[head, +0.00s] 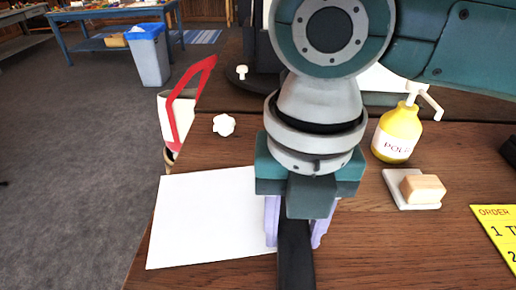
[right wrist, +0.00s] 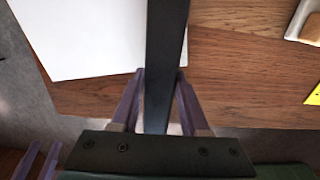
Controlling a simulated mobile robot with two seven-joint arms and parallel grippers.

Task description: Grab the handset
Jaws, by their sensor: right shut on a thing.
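The handset is a long, narrow dark bar (head: 295,258) that shows below my right gripper in the head view. In the right wrist view the handset (right wrist: 166,45) runs from the top edge down between the fingers. My right gripper (head: 294,238) is shut on it, one lavender finger on each side; its fingers also show in the right wrist view (right wrist: 160,78). My wrist hides part of the handset in the head view. The lavender fingers of my left gripper (right wrist: 36,158) show at the lower left of the right wrist view, apart with nothing between them.
A white sheet (head: 200,220) lies left of my right gripper on the wooden table (head: 420,250). A yellow pump bottle (head: 397,134), a block on a white dish (head: 400,200) and a yellow order card (head: 496,226) are to the right. A crumpled white ball (head: 224,125) lies behind the sheet.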

